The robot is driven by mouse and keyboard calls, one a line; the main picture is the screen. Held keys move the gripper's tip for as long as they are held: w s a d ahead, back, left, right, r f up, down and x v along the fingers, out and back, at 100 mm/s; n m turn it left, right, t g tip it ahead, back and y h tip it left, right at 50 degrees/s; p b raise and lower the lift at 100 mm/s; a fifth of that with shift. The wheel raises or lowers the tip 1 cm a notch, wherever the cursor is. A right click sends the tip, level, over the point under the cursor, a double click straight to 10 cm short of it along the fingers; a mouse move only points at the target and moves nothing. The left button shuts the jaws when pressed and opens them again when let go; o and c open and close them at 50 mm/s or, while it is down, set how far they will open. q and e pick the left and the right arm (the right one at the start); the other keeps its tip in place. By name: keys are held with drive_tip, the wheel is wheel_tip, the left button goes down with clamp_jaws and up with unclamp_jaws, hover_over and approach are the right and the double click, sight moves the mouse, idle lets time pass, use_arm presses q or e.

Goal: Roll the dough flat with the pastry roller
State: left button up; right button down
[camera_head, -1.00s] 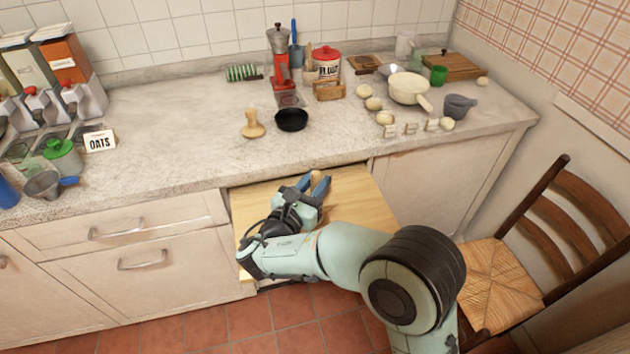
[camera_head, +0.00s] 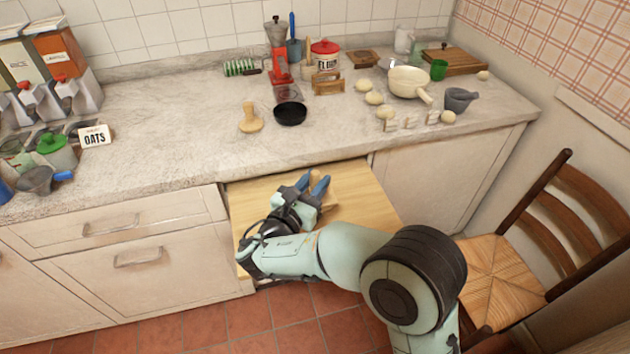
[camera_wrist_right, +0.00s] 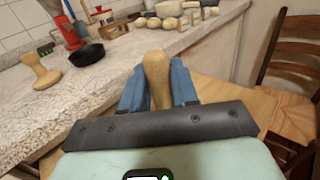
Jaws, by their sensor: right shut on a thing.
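My right gripper (camera_head: 313,183) is over the pull-out wooden board (camera_head: 358,198) below the counter. Its blue fingers are shut on a pale wooden piece with a rounded end, likely the pastry roller (camera_wrist_right: 157,80), seen between them in the right wrist view. Its lower part is hidden, and I cannot tell whether it touches the board. No dough shows on the visible part of the board; the arm and gripper cover much of it. Several pale, dough-like lumps (camera_head: 374,98) lie on the counter at the right. My left gripper is not in view.
A wooden knobbed tool (camera_head: 250,119) and a black bowl (camera_head: 290,114) stand on the counter behind the board. A cream pan (camera_head: 408,84) and a grey mortar (camera_head: 459,100) are at the right. A chair (camera_head: 545,235) stands right of the board.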

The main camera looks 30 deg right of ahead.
drive_tip(key=shift+f, duration=0.3)
drive_tip(key=shift+w, duration=0.1)
